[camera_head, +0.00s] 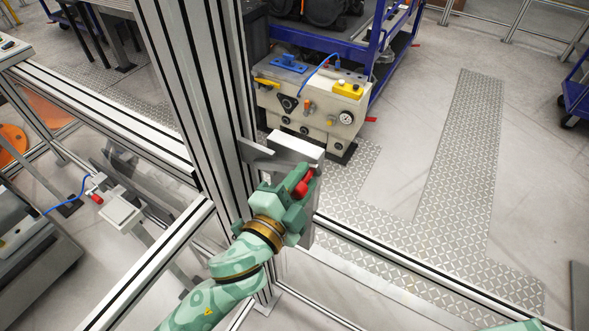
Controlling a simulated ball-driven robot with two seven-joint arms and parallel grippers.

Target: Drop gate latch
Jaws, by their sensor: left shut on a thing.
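The gate latch is on the tall aluminium post (205,90) in the middle. It has a white block (295,147), a grey metal plate (268,158) running out from the post, and a red handle (304,182). My left gripper (297,188) is at the latch, just below the white block, and is shut on the red handle. The jaws and wrist hide part of the handle and the latch's lower part. Only a small green piece of my right arm shows at the bottom right edge; its gripper is out of view.
Aluminium fence rails (400,275) run from the post to the left and lower right. Behind the latch stands a beige machine unit (310,110) with a gauge, beside a blue cart (385,45). Tread-plate floor (455,170) is clear at right.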

